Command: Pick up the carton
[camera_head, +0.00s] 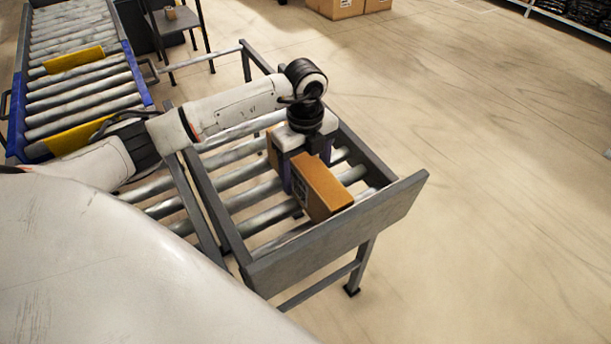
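A brown carton (327,191) sits on the roller conveyor (352,217), inside its grey frame near the front end. It is long and narrow, with a white label partly visible on its left side. My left gripper (306,168) points down over the carton's middle, with a dark finger on each side of it. Whether the fingers press on the carton cannot be made out. The gripper hides part of the carton's top. I cannot tell whether the carton is lifted off the rollers. My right gripper is not in view.
A raised grey end plate (340,236) closes the conveyor's front end. Another roller conveyor with blue sides (137,73) and yellow pieces stands at the upper left. Large cardboard boxes (336,8) stand at the top. The floor to the right is clear.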

